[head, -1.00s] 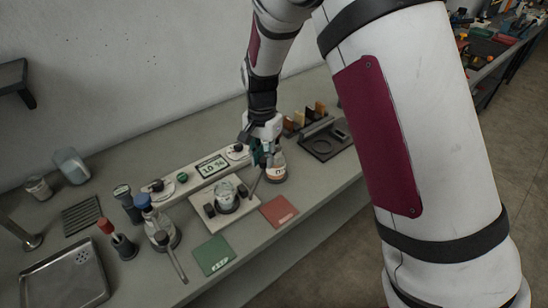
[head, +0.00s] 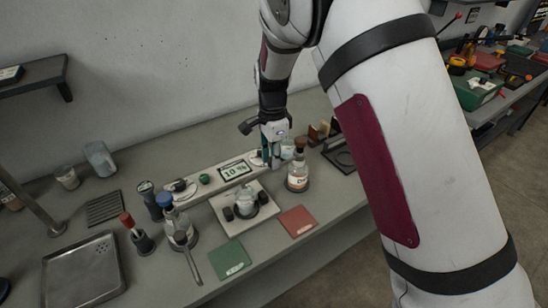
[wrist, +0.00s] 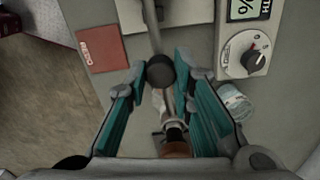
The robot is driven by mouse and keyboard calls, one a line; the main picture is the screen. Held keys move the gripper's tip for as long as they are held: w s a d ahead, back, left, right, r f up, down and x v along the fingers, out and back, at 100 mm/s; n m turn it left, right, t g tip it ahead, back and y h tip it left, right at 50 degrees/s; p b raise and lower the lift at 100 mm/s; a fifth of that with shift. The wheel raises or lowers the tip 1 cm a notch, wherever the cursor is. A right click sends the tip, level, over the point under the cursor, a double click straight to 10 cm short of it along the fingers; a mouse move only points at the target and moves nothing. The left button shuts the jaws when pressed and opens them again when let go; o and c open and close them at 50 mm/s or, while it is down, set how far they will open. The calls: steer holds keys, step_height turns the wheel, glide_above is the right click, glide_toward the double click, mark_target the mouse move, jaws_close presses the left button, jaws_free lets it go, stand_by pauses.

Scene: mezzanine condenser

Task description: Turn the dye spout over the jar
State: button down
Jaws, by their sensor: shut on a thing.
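My gripper (head: 273,168) hangs over the bench beside a corked bottle with an orange label (head: 298,177). In the wrist view my gripper (wrist: 160,80) has its teal fingers shut on a round black knob (wrist: 160,71). A thin pale rod (wrist: 152,28), apparently the dye spout, runs from the knob toward the top of that view. In the head view the spout cannot be made out clearly near the fingers. The glass jar (head: 246,198) stands on a pale platform (head: 226,209), left of my gripper. The bottle's brown cork (wrist: 176,148) shows between my fingers.
A control panel with a display (head: 236,170) and a dial (wrist: 254,58) lies behind the jar. A red mat (head: 298,221) and a green mat (head: 230,259) lie in front. Flasks and a metal tray (head: 84,276) stand at left.

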steer(key=c, duration=1.4)
jaws_free()
steer(key=shift+o, duration=0.2)
steer(key=shift+r, duration=0.1)
step_height(320, 180, up, 12)
